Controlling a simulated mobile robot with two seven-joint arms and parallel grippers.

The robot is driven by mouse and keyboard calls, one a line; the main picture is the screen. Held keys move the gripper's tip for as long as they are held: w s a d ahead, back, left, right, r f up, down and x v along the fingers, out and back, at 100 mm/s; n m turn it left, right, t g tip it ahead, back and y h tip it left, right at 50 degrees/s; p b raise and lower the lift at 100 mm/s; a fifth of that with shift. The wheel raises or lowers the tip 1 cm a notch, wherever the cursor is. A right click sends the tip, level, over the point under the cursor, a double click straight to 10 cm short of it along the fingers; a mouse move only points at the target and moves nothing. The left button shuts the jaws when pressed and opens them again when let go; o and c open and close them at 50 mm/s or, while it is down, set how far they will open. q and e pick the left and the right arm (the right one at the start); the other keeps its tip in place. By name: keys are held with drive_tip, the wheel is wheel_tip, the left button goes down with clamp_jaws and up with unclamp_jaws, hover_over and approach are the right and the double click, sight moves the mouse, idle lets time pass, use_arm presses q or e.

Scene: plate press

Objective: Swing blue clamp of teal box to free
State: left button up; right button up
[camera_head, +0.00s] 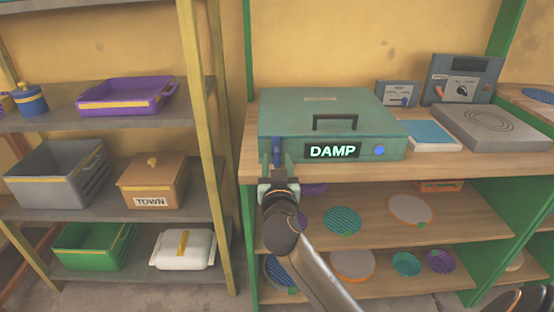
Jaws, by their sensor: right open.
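The teal box (320,103) sits on the wooden counter, with a dark handle on its sloped lid and a front display reading "DAMP" (332,151). The blue clamp (277,150) stands upright at the left end of the box's front face. A round blue button (379,150) is at the right of that face. My right gripper (278,171) is open, right at the lower part of the clamp. The fingers partly hide the clamp's lower end, and I cannot tell whether they touch it. My left gripper is not in view.
On the counter (478,159), right of the box, are a blue-topped pad (432,134), a grey plate unit (490,127) and a panel with a dial (461,80). Patterned discs lie on shelves below. A left rack (109,205) holds bins. Free space lies before the counter.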

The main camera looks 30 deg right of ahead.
clamp_jaws()
idle(0.3)
idle(0.3)
